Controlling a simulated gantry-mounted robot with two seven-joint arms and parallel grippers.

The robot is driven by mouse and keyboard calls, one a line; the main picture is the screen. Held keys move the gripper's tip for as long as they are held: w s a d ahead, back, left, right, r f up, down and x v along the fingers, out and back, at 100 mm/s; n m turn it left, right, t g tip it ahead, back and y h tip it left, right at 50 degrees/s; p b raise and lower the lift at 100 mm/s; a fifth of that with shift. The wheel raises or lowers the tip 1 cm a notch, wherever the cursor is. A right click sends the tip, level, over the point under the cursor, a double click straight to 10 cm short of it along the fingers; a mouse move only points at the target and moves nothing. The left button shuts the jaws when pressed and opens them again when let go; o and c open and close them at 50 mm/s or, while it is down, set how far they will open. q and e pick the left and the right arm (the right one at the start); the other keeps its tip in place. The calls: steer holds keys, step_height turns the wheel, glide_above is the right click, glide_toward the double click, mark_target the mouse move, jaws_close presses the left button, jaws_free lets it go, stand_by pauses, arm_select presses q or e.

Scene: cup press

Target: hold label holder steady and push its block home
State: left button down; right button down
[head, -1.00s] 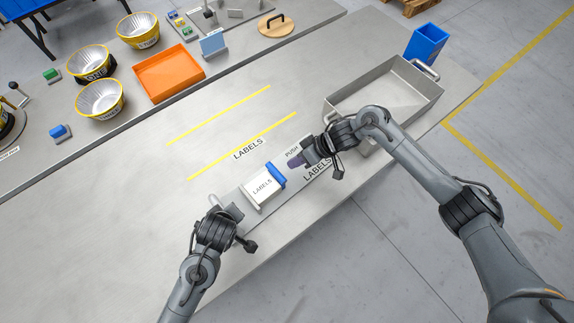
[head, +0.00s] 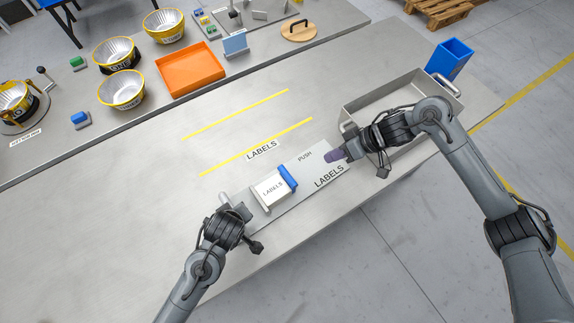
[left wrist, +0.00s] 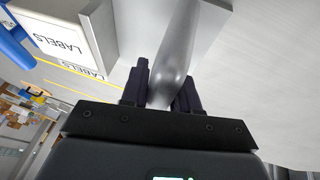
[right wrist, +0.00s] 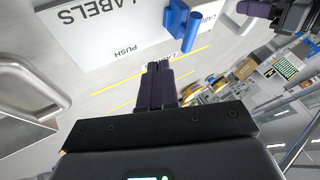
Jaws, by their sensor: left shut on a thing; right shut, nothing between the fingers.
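The label holder is a flat grey plate (head: 313,167) marked "PUSH" and "LABELS", lying on the bench. A white block (head: 270,188) marked "LABELS", with a blue end (head: 288,178), sits toward its left end; it also shows in the left wrist view (left wrist: 50,38). My left gripper (head: 226,205) is shut on the holder's grey rounded handle (left wrist: 176,50) at the left end. My right gripper (head: 332,156) is shut and empty, apart from the blue end and to its right, near the plate's right end.
A grey metal tray (head: 350,107) with handles stands just beyond my right gripper, with a blue bin (head: 451,58) behind it. An orange tray (head: 190,72) and several yellow-rimmed bowls (head: 122,88) stand at the back left. The bench left of the holder is clear.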

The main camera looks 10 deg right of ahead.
arm_select(q)
steer(key=shift+s+f, duration=0.1)
steer(key=shift+f, duration=0.05)
steer(key=c, duration=1.2)
jaws_free()
steer(key=o, duration=0.4)
steer(key=shift+d, duration=0.15)
